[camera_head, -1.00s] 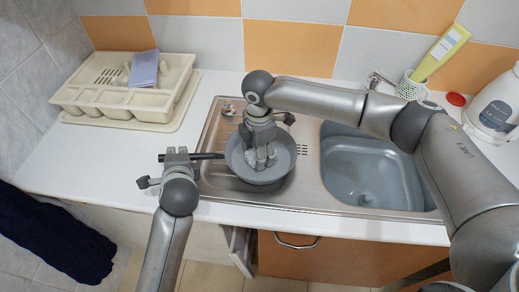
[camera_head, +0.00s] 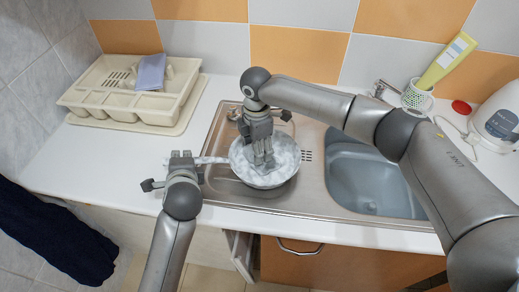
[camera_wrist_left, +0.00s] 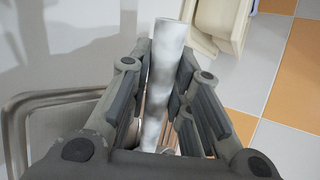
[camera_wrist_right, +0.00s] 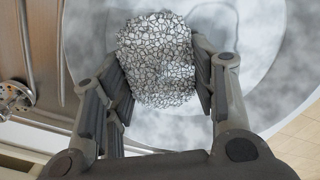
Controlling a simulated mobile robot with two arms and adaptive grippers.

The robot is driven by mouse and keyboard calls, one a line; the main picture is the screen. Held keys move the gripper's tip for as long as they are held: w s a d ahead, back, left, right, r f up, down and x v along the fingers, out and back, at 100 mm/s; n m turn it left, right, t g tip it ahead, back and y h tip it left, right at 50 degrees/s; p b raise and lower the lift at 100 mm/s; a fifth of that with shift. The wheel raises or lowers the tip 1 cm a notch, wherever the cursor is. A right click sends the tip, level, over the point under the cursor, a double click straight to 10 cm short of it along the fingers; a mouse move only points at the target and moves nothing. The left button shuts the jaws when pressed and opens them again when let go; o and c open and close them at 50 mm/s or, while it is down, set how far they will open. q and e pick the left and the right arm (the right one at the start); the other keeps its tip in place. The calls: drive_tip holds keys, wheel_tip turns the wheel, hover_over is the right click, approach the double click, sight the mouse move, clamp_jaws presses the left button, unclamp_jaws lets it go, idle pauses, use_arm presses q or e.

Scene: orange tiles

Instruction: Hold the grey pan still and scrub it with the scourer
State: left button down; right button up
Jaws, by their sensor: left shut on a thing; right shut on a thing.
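The pan (camera_head: 290,158) stands on the ribbed drainer of the sink unit. Its inside and handle (camera_head: 213,160) are mottled white and grey, as if covered in foam. My left gripper (camera_head: 184,157) is shut on the handle, which runs between its fingers in the left wrist view (camera_wrist_left: 163,85). My right gripper (camera_head: 264,162) points down into the pan. It is shut on the scourer (camera_wrist_right: 157,60), a silvery wire-mesh ball, held over the whitened pan floor. In the head view the fingers largely hide the scourer.
The sink bowl (camera_head: 372,185) is right of the pan, under my right arm. A beige cutlery tray (camera_head: 130,108) with a blue-grey cloth (camera_head: 151,72) sits back left. A green-yellow bottle (camera_head: 447,60) in a holder and a white kettle (camera_head: 497,115) stand back right. A dark cloth (camera_head: 50,235) hangs left.

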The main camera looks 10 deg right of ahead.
sight(271, 175)
drive_tip(key=shift+w, duration=0.1)
drive_tip(key=shift+s+d, duration=0.45)
drive_tip(key=shift+s, duration=0.9)
drive_tip(key=shift+s+d, duration=0.5)
drive_tip(key=shift+s, duration=0.8)
drive_tip(key=shift+s+d, duration=0.45)
drive_tip(key=shift+s, duration=0.9)
drive_tip(key=shift+w+a, duration=0.45)
drive_tip(key=shift+w, duration=0.9)
drive_tip(key=shift+w+a, duration=0.45)
drive_tip(key=shift+w, duration=0.85)
drive_tip(key=shift+w+a, duration=0.45)
drive_tip(key=shift+w, duration=0.9)
drive_tip(key=shift+s, duration=0.1)
drive_tip(key=shift+s+d, duration=0.45)
drive_tip(key=shift+s, duration=0.85)
drive_tip(key=shift+s+d, duration=0.45)
drive_tip(key=shift+s, duration=0.85)
drive_tip(key=shift+s+d, duration=0.45)
drive_tip(key=shift+s, duration=0.85)
drive_tip(key=shift+w+a, duration=0.45)
drive_tip(key=shift+w, duration=0.9)
drive_tip(key=shift+w+a, duration=0.45)
drive_tip(key=shift+w, duration=0.85)
drive_tip(key=shift+w+a, duration=0.45)
drive_tip(key=shift+w, duration=0.9)
